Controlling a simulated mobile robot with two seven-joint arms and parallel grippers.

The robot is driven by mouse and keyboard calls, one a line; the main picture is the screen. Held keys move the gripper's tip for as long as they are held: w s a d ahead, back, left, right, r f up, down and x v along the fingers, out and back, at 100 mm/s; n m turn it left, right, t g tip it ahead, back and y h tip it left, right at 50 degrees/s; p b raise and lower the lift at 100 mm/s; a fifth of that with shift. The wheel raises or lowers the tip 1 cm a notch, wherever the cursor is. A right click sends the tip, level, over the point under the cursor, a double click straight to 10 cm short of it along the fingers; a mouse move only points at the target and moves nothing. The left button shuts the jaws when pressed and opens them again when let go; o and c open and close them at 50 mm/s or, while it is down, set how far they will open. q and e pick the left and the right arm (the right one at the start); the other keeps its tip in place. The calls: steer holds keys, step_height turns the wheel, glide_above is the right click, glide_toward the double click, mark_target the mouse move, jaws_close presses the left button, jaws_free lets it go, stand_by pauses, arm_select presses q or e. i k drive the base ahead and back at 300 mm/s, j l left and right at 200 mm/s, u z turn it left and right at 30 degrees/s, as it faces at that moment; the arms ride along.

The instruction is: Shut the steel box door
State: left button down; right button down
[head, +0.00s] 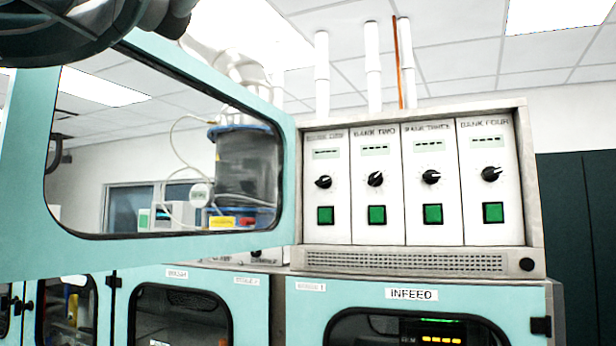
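The steel box (534,190) stands on the teal cabinets, its front uncovered. It shows four panels side by side, each with a small display, a black knob and a green square button. A teal door (290,180) with a large rounded window stands open. It reaches from the box's left side toward me and out of the left edge of the view. I cannot see its hinge clearly. A dark, rounded part of my arm hangs at the top left, in front of the door's upper edge. Neither gripper shows.
Below are teal cabinets with windowed doors, one labelled INFEED (411,294). White pipes (373,67) and a thin orange one (397,65) rise behind the box. Through the door's window shows a dark cylindrical tank (247,165) with hoses. The space before the panels looks clear.

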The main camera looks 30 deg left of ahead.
mark_target(35, 245)
steer(key=j, duration=1.15)
steer(key=k+j, duration=0.1)
steer(key=j, duration=1.05)
